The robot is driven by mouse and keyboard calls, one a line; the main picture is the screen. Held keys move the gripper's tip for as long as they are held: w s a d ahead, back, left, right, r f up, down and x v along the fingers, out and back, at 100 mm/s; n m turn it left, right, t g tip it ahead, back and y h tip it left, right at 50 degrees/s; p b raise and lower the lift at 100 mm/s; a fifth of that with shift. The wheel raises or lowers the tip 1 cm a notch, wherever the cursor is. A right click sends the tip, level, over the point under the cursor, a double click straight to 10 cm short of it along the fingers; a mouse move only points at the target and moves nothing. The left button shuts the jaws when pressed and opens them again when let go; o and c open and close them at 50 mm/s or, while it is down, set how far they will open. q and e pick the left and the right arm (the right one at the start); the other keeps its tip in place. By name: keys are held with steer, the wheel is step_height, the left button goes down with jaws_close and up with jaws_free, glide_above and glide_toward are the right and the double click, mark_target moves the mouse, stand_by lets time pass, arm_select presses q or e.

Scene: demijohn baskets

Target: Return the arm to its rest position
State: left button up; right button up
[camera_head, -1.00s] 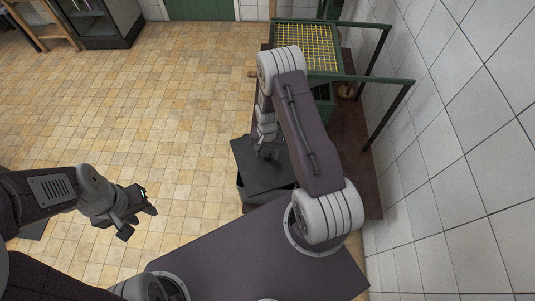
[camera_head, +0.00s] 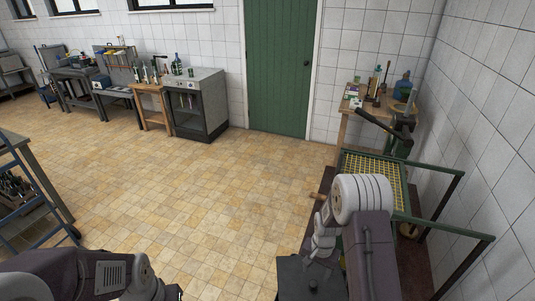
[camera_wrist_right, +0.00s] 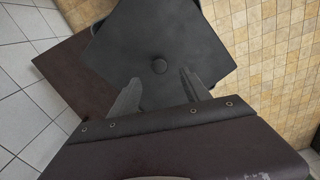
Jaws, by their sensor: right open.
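My right arm is folded at the lower right of the head view. Its gripper (camera_head: 318,262) points down above a dark square lid with a round knob (camera_head: 297,276). In the right wrist view the two fingers (camera_wrist_right: 158,90) are apart with nothing between them. The dark lid (camera_wrist_right: 190,50) and its knob lie beyond the fingertips. My left arm comes in at the bottom left of the head view. Only a dark edge of its gripper (camera_head: 172,292) shows, and its fingers are cut off by the frame.
A green-framed stand with a yellow grid (camera_head: 375,172) is just beyond my right arm, close to the tiled wall. A wooden table with bottles (camera_head: 352,115) stands behind it. A green door (camera_head: 280,65) and a grey cabinet (camera_head: 200,105) line the back. The middle floor is clear.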

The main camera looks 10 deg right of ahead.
steer(key=a+r+n+t, duration=0.1)
steer(key=a+r, duration=0.2)
steer(key=r, duration=0.4)
steer(key=a+r+n+t, duration=0.2)
steer(key=a+r, duration=0.1)
steer(key=r, duration=0.4)
steer(key=s+a+n+g, duration=0.1)
steer(key=s+n, duration=0.3)
steer(key=s, duration=0.8)
steer(key=shift+s+a+r+n+g, duration=0.2)
steer(key=shift+s+n+g, duration=0.1)
steer(key=shift+n+g, duration=0.1)
steer(key=shift+s, duration=0.1)
